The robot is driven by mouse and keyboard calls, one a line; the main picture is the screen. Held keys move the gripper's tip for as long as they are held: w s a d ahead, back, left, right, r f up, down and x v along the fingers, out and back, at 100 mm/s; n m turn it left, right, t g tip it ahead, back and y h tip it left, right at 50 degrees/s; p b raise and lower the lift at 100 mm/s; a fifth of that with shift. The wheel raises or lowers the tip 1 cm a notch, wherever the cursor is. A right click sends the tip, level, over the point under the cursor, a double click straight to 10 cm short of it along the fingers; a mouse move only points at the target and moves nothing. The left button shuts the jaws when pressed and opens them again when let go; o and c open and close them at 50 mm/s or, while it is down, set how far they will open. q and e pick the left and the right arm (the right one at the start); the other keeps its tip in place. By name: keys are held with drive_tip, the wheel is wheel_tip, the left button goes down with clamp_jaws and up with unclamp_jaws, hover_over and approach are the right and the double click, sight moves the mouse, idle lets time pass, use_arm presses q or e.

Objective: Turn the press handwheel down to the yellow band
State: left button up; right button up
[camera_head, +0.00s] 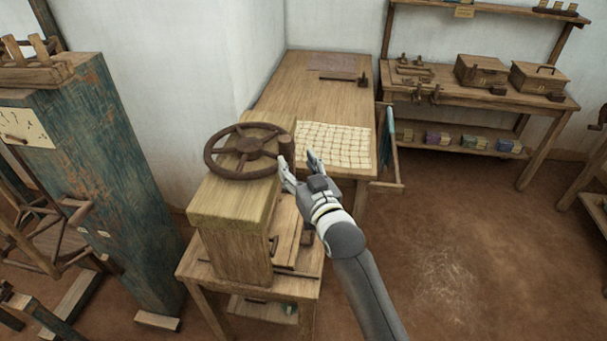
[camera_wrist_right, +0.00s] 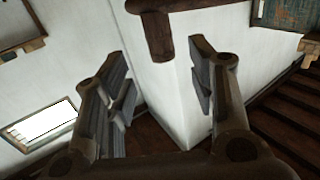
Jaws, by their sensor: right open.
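The brown press handwheel (camera_head: 240,169) lies flat on top of the wooden press (camera_head: 238,255) in the head view. A darker upright handle (camera_head: 287,149) stands on its right rim. My right gripper (camera_head: 301,167) is open and empty, just right of the wheel near that handle. In the right wrist view the open fingers (camera_wrist_right: 165,85) frame a white wall corner, with a brown wooden piece, likely the handle (camera_wrist_right: 158,35), beyond them at the top. I cannot tell any contact. No yellow band can be made out. My left gripper is not in view.
A long table (camera_head: 275,92) with a checked cloth (camera_head: 333,146) stands behind the press. A tall blue-green wooden post (camera_head: 110,170) is at the left. A bench (camera_head: 445,92) with wooden boxes stands at the back right. The floor (camera_head: 470,240) at right is clear.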

drive_tip(key=shift+v, duration=1.55)
